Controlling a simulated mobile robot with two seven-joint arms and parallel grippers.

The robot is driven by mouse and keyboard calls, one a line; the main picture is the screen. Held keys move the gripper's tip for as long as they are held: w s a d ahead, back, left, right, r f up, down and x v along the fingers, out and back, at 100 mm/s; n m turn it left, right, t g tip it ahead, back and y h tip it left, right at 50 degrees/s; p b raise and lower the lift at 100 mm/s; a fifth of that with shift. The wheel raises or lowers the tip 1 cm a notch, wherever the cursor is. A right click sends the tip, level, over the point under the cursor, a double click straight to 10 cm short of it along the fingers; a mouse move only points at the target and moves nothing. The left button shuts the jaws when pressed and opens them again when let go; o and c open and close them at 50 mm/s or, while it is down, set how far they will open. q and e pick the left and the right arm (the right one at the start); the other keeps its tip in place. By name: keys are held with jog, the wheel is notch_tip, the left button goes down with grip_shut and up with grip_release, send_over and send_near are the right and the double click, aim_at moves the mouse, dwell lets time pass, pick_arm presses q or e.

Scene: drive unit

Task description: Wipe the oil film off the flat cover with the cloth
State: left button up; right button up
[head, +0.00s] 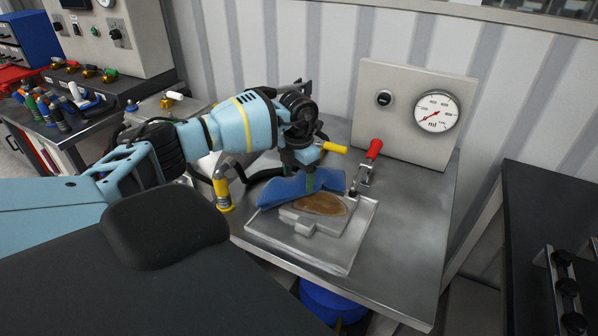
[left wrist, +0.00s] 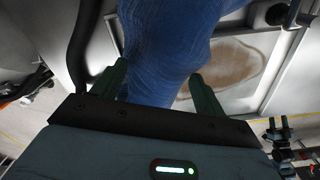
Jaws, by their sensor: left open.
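The blue cloth (head: 280,190) lies bunched at the back left of the flat cover (head: 340,222), partly over it. A brown oil film (head: 322,204) shows on the cover in front of the cloth, and also in the left wrist view (left wrist: 225,70). My left gripper (head: 311,182) points down at the cloth. In the left wrist view its fingers (left wrist: 160,82) are apart, with the cloth between and beyond them. I cannot tell whether the fingers touch the cloth. The cloth hides part of the cover.
The cover sits in a shallow metal tray (head: 342,262) on a steel bench (head: 405,240). A red-handled clamp (head: 374,150) and a yellow-handled part (head: 222,193) stand close by. A gauge panel (head: 410,145) rises behind. The bench's right side is clear.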

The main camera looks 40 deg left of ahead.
pick_arm(q)
jog(key=shift+f, duration=0.55)
jog(key=c, duration=1.5)
jog(key=shift+d, duration=0.1)
